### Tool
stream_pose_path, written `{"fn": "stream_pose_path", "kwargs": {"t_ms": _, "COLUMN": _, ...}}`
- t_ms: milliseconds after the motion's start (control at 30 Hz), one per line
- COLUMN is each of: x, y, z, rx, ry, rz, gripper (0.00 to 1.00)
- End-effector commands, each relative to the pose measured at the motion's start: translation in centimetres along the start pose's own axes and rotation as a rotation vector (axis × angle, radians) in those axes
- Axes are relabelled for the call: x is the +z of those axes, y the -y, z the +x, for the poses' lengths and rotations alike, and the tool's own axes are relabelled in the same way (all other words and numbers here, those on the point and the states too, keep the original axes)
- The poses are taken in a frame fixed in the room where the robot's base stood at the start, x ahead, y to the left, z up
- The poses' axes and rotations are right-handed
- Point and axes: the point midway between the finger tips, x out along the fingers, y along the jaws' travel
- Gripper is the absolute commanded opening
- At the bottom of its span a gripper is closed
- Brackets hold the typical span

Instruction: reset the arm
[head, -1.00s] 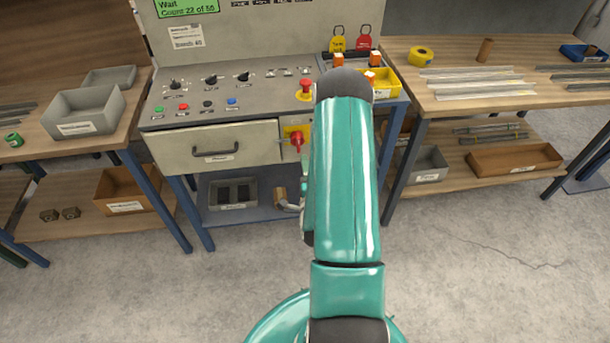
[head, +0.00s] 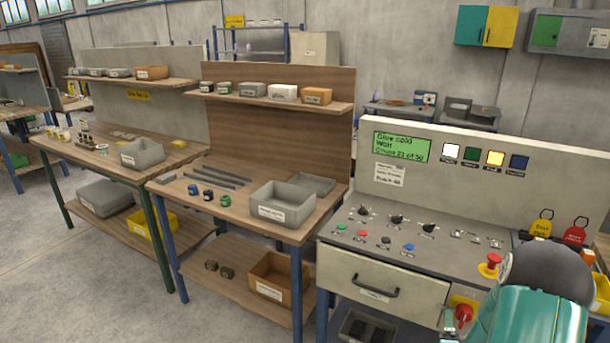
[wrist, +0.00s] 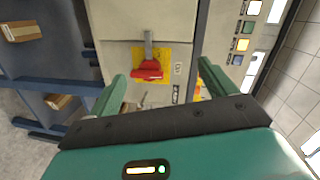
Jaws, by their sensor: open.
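My gripper (wrist: 160,82) is open, with its two green fingers apart and nothing between them. A red rotary switch (wrist: 147,70) on a yellow plate lies ahead of it in the wrist view, apart from the fingers as far as I can tell. The switch also shows in the head view (head: 463,313), just left of my teal arm (head: 530,318) at the lower right. The control cabinet (head: 345,255) has a green display (head: 402,148) reading "Glue cold, Wait, Count 23 of 50".
A red emergency button (head: 490,264) sits on the panel near my arm. A closed drawer (head: 377,292) is below the panel. A wooden bench (head: 235,212) with a grey bin (head: 283,205) stands left. Open floor (head: 60,290) lies at the far left.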

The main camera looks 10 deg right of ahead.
Motion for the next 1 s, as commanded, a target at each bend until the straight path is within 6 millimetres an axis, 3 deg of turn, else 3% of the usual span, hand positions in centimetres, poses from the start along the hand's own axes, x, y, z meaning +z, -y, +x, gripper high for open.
{"fn": "stream_pose_path", "kwargs": {"t_ms": 33, "x": 0.8, "y": 2.0, "z": 0.5, "rx": 0.015, "ry": 0.03, "rz": -0.058, "gripper": 0.84}}
{"fn": "stream_pose_path", "kwargs": {"t_ms": 233, "x": 3.7, "y": 7.4, "z": 0.6, "rx": 0.113, "ry": 0.144, "rz": -0.294, "gripper": 0.84}}
{"fn": "stream_pose_path", "kwargs": {"t_ms": 467, "x": 7.0, "y": 13.3, "z": -1.8, "rx": 0.203, "ry": 0.287, "rz": -0.559, "gripper": 0.84}}
{"fn": "stream_pose_path", "kwargs": {"t_ms": 767, "x": 10.1, "y": 19.9, "z": -8.8, "rx": 0.284, "ry": 0.493, "rz": -0.883, "gripper": 0.84}}
{"fn": "stream_pose_path", "kwargs": {"t_ms": 1000, "x": 11.4, "y": 23.8, "z": -16.8, "rx": 0.312, "ry": 0.687, "rz": -1.129, "gripper": 0.84}}
